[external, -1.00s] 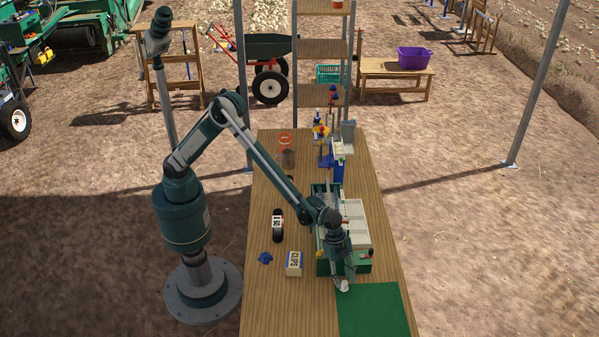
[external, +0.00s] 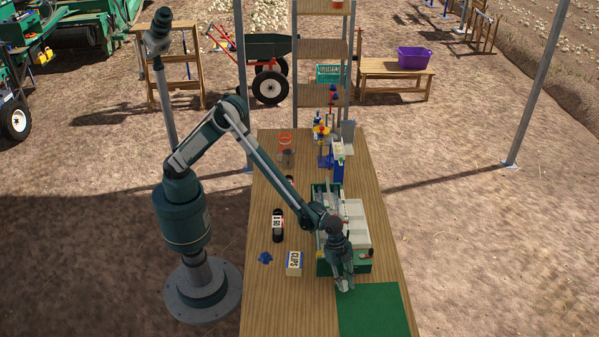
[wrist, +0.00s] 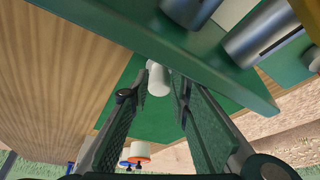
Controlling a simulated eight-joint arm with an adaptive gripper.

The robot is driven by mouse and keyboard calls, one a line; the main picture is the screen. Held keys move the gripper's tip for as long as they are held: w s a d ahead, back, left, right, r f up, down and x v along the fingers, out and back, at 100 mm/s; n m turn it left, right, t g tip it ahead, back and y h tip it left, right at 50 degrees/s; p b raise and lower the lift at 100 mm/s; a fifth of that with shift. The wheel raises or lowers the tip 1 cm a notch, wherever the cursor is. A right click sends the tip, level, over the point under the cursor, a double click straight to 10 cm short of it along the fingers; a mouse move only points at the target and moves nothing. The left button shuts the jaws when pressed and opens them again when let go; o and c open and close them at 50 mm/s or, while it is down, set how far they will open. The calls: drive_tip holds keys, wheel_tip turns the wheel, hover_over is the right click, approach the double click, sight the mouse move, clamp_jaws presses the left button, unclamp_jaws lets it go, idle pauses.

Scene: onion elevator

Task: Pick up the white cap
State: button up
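The white cap (wrist: 158,80) shows in the wrist view between the tips of my gripper's fingers, over the green mat (wrist: 140,118). My gripper (external: 345,285) is low at the mat's back left edge in the external view, close to the front of the green toolbox (external: 362,268). In the wrist view my two fingers (wrist: 160,84) stand apart, one on each side of the cap. I cannot tell whether they press on it. In the external view the cap is mostly hidden by my gripper.
The toolbox wall (wrist: 190,50) crosses just above the fingers in the wrist view. A clips box (external: 294,263), a small blue item (external: 265,257) and a dark bottle (external: 278,225) stand left of the toolbox. The front of the mat (external: 375,315) is clear.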

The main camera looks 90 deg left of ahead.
sight(344, 282)
drive_tip(key=c, duration=0.3)
drive_tip(key=shift+r, duration=0.1)
drive_tip(key=shift+r+p, duration=0.45)
drive_tip(key=shift+r, duration=4.5)
drive_tip(key=shift+s, duration=0.1)
